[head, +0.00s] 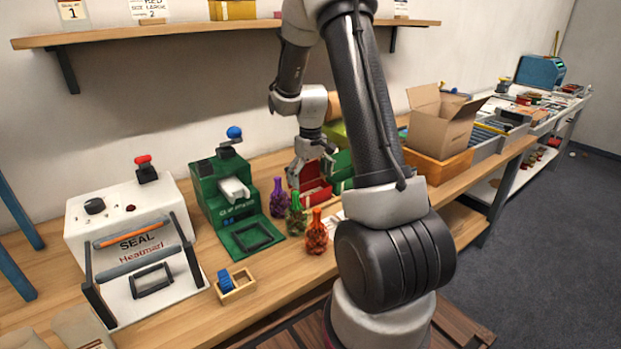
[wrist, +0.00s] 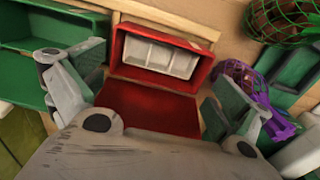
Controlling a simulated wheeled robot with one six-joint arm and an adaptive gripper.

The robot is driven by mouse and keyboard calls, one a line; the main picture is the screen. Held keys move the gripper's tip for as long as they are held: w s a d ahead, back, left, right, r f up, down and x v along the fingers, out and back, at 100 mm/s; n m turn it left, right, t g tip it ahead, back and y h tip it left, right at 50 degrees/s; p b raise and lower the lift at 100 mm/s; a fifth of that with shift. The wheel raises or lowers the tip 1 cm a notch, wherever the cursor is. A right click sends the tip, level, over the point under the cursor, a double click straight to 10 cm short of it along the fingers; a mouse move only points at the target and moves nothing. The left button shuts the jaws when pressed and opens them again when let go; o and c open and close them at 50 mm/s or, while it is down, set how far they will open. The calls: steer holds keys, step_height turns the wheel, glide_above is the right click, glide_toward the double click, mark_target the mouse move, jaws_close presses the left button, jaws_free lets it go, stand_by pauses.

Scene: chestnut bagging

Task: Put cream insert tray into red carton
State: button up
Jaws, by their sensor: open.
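The red carton (wrist: 152,106) stands open below my gripper in the wrist view. It also shows in the head view (head: 314,190), partly behind my gripper. The cream insert tray (wrist: 160,56), pale with several compartments, lies inside the carton's red walls. Whether it rests fully flat on the bottom cannot be told. My gripper (wrist: 155,78) is open, its fingers spread to either side of the carton and apart from the tray. In the head view my gripper (head: 310,166) points down over the carton; the tray cannot be made out there.
Green cartons (wrist: 30,24) sit close on the left in the wrist view. The white sealer (head: 130,235) is at left. A cardboard box (head: 440,122) stands at right.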

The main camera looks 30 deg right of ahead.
stand_by(0.4)
step_height(320, 180, up, 9)
stand_by(1.4)
stand_by(1.0)
steer(key=s+a+r+t, duration=0.1)
steer(key=s+a+r, duration=0.2)
steer(key=s, duration=0.5)
steer(key=s+a+r+t, duration=0.2)
steer(key=s+a+r, duration=0.2)
steer(key=s, duration=0.5)
steer(key=s+a+r+t, duration=0.1)
steer(key=s+a+r, duration=0.2)
steer(key=s+r, duration=0.4)
steer(key=shift+s+a, duration=0.3)
steer(key=shift+s, duration=0.4)
